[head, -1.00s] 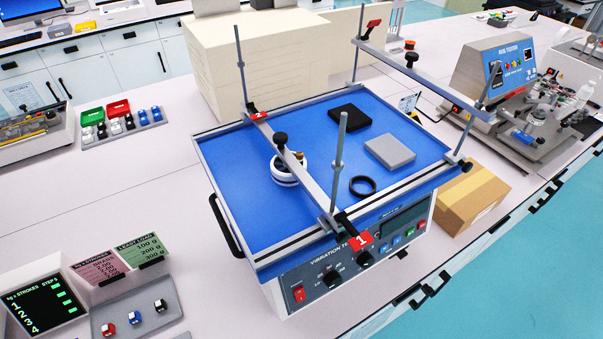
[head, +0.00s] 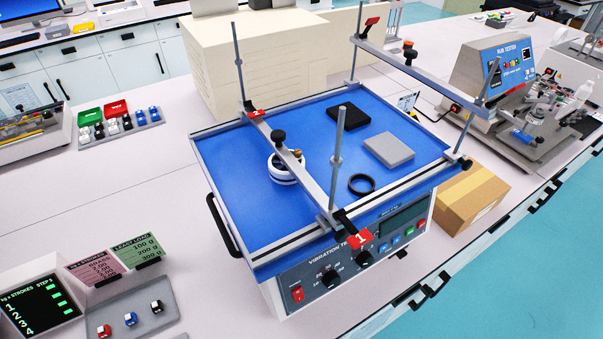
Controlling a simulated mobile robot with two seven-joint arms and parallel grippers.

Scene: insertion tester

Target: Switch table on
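The vibration table (head: 215,165) stands in the middle of the head view, with a blue top and a grey front panel. A red rocker switch (head: 297,293) sits at the lower left of the panel; its position is too small to tell. Black knobs (head: 332,279), a dark display (head: 403,219) and several small coloured buttons (head: 396,239) are also on the panel. A white round container (head: 284,172) stands under the near clamp bar (head: 300,180). A black block (head: 348,117), a grey block (head: 389,150) and a black ring (head: 361,184) lie on the top. Neither gripper shows.
A cardboard box (head: 472,198) stands right of the table, and large cream boxes (head: 255,55) stand behind it. A rub tester (head: 490,65) is at the right. A strokes display (head: 40,305) and a grey tray (head: 140,310) are at the lower left.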

